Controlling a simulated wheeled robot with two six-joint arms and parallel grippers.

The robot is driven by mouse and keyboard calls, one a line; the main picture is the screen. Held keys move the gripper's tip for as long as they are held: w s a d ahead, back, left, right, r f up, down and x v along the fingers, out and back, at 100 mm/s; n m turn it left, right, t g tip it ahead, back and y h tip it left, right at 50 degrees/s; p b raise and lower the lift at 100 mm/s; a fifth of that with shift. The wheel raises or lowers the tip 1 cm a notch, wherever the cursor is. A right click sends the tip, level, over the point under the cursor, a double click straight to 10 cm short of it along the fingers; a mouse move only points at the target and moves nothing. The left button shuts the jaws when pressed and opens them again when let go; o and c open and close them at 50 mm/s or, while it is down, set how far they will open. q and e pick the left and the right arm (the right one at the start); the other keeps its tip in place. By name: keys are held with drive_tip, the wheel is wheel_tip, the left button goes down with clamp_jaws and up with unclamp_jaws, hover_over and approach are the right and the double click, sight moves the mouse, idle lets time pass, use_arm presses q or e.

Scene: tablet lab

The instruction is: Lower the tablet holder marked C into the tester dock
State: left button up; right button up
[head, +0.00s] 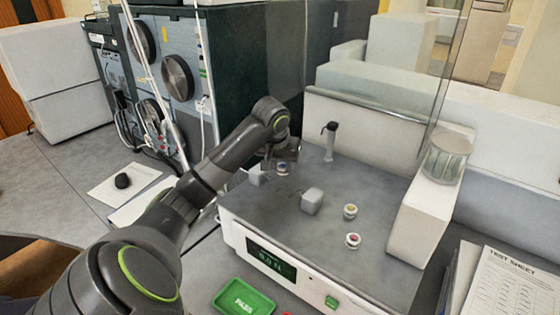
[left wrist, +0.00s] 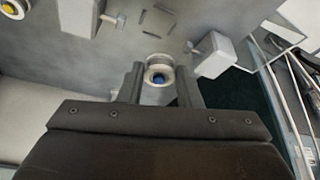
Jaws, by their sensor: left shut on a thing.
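My left gripper (head: 284,160) is over the far left part of the tester's grey deck (head: 270,205). In the left wrist view its two fingers (left wrist: 159,82) are shut on a small round metal holder (left wrist: 155,62) with a blue centre. The held holder also shows below the gripper in the head view (head: 283,170); its height above the deck is hard to tell. A yellow-centred holder (head: 350,211) and a red-centred holder (head: 353,240) stand apart on the deck's right part. No letter C can be read. Which part is the dock is unclear. My right gripper is not in view.
Grey blocks stand on the deck at left (head: 257,177) and middle (head: 312,201). A black-topped post (head: 330,142) stands behind. A clear panel and a glass jar (head: 447,158) are at right. A green PASS tray (head: 243,299) lies in front.

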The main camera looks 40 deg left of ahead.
sight(283, 174)
use_arm(q)
drive_tip(key=shift+w+d+f, duration=0.1)
drive_tip(key=shift+d+f, duration=0.45)
drive_tip(key=shift+f, duration=0.45)
drive_tip(key=shift+a+f, duration=0.25)
drive_tip(key=shift+f, duration=0.7)
drive_tip(key=shift+d+f, duration=0.1)
drive_tip(key=shift+f, duration=1.25)
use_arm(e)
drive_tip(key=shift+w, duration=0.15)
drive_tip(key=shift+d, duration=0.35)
use_arm(q)
drive_tip(key=shift+f, duration=0.5)
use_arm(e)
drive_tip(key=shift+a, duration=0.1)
